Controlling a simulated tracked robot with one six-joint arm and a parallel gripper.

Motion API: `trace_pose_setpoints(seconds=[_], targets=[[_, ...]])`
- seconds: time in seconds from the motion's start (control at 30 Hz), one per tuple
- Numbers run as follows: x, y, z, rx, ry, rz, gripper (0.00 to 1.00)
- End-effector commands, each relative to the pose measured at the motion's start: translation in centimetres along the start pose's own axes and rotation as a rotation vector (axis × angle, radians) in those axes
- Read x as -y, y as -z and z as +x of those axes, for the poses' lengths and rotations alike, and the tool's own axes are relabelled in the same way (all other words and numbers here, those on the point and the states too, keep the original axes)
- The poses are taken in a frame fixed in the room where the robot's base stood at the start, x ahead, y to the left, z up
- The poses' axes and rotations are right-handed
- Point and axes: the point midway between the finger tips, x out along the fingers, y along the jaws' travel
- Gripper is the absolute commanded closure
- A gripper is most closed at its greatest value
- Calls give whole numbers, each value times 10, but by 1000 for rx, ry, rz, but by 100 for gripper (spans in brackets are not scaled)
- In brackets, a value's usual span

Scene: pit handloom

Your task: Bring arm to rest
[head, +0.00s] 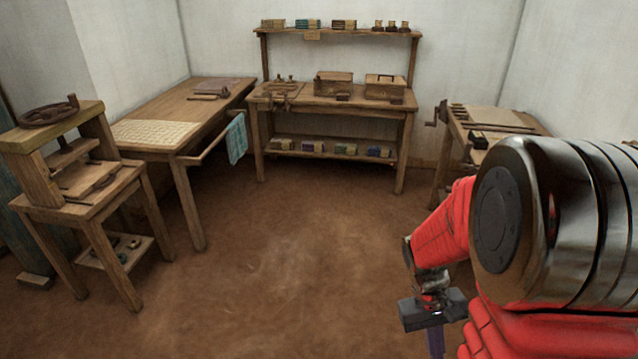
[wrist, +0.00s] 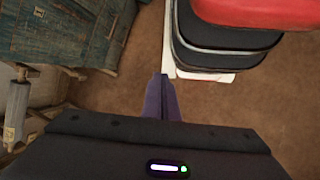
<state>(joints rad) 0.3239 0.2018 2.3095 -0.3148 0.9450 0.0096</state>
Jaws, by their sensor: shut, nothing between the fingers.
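My gripper (head: 436,345) hangs low at the right in the head view, pointing down over the brown floor, partly cut off by the lower edge. In the wrist view its fingers (wrist: 162,97) are together, with nothing between them. My red and silver arm fills the right side of the head view, bent with the wrist below the elbow. The gripper is apart from all furniture in the head view.
A wooden press (head: 70,185) stands at the left. A long table (head: 180,106) with a teal cloth (head: 236,138) is behind it. A shelved workbench (head: 335,103) stands at the back. Another bench (head: 490,125) is at right, partly behind my arm. The middle floor (head: 290,260) is clear.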

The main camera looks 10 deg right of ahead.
Motion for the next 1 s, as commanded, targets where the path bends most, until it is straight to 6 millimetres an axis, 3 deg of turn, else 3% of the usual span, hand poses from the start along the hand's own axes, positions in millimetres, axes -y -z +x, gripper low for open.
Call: trace_pose_setpoints(seconds=[0.47,1.0], targets=[[49,-17,-79,-263,91,47,100],[94,-53,-155,-552,182,35,100]])
